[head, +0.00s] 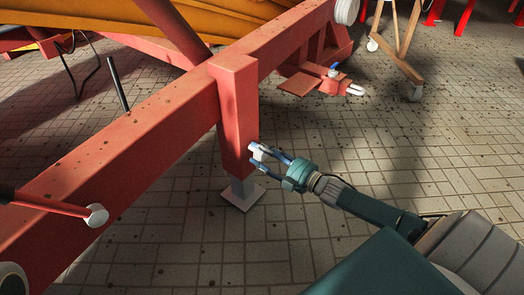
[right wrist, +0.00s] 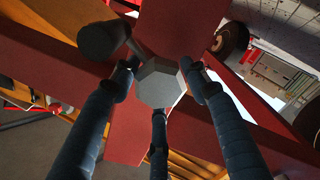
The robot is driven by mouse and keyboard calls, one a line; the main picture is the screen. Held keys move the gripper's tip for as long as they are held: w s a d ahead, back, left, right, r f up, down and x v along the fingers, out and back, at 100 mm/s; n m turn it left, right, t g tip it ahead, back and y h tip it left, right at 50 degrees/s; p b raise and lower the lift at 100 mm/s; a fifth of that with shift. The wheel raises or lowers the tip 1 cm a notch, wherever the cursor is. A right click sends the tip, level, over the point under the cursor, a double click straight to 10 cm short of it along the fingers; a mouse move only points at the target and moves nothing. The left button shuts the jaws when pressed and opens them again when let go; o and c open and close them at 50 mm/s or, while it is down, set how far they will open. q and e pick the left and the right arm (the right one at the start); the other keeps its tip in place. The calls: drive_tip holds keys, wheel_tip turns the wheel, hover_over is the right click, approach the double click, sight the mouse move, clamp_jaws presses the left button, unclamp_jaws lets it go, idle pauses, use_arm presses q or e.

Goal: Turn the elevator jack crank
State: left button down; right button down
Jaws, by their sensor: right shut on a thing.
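The red jack post (head: 237,115) stands upright on the elevator's long red beam (head: 150,130), with a pale square foot (head: 242,195) on the floor below. The crank (head: 256,148) shows as a small pale part on the post's right side. In the right wrist view the crank has a grey faceted hub (right wrist: 161,84) and a dark round handle (right wrist: 98,41) to its upper left. My right gripper (head: 260,158) is at the post's side, its three fingers (right wrist: 160,92) shut around the hub. The fingertips partly hide the crank in the head view. My left gripper is out of view.
A red rod with a white end (head: 97,214) sticks out at lower left. A red bracket with a hitch (head: 325,82) lies beyond the post. A wooden stand on casters (head: 400,45) is at the back.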

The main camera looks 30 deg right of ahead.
drive_tip(key=shift+a+r, duration=0.15)
drive_tip(key=shift+a, duration=0.3)
drive_tip(key=c, duration=0.9)
unclamp_jaws()
drive_tip(key=shift+d, duration=0.1)
drive_tip(key=shift+s, duration=0.15)
drive_tip(key=shift+s+d, duration=0.2)
drive_tip(key=shift+s, duration=0.15)
drive_tip(key=v, duration=1.1)
